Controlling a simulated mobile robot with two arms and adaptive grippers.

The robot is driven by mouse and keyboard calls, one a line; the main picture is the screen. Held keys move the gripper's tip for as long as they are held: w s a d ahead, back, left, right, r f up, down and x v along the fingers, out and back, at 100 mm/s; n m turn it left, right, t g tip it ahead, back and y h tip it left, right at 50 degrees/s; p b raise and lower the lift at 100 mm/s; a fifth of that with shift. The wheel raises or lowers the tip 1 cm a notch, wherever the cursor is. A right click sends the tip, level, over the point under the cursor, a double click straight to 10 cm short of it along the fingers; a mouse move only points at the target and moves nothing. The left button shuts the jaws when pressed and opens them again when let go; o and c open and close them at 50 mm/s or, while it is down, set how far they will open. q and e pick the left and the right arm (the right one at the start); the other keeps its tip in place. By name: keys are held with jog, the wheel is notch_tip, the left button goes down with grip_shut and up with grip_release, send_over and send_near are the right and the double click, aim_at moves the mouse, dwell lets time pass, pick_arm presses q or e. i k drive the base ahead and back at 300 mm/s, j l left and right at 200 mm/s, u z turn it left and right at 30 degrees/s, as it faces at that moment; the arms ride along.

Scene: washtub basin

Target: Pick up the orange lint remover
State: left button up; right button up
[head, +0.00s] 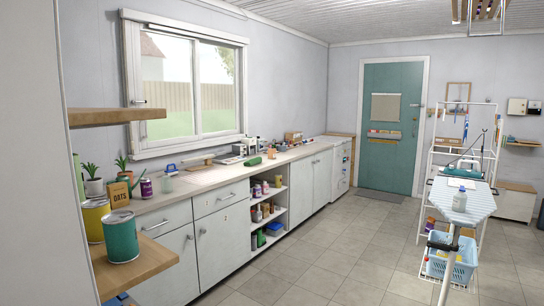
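A small orange object (272,153) stands on the long counter (205,181), past the window's near half. It is too small and far for me to tell whether it is the lint remover. No other clear candidate shows. Neither of my grippers is in view.
Cabinets and open shelves (268,212) run under the counter. Wooden shelves (140,262) with cans jut out at the near left. An ironing board (462,202) and a white rack (480,150) stand at right, with a blue basket (450,268) low down. The tiled floor (335,250) between is clear.

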aim_at(271, 152)
jog(key=i+l+z, duration=0.4)
jog(key=i+l, duration=0.4)
jog(key=i, duration=0.15)
jog(key=i+u, duration=0.15)
jog(key=i, duration=0.35)
jog(key=i+u, duration=0.15)
jog(key=i, duration=0.35)
jog(key=i+l+u, duration=0.15)
jog(key=i, duration=0.35)
jog(key=i+l+u, duration=0.1)
jog(key=i, duration=0.35)
jog(key=i+l+u, duration=0.15)
jog(key=i, duration=0.35)
jog(key=i+j+u, duration=0.1)
jog(key=i, duration=1.45)
jog(key=i+j, duration=0.2)
jog(key=i, duration=1.35)
jog(key=j+u, duration=0.05)
jog(key=j, duration=0.05)
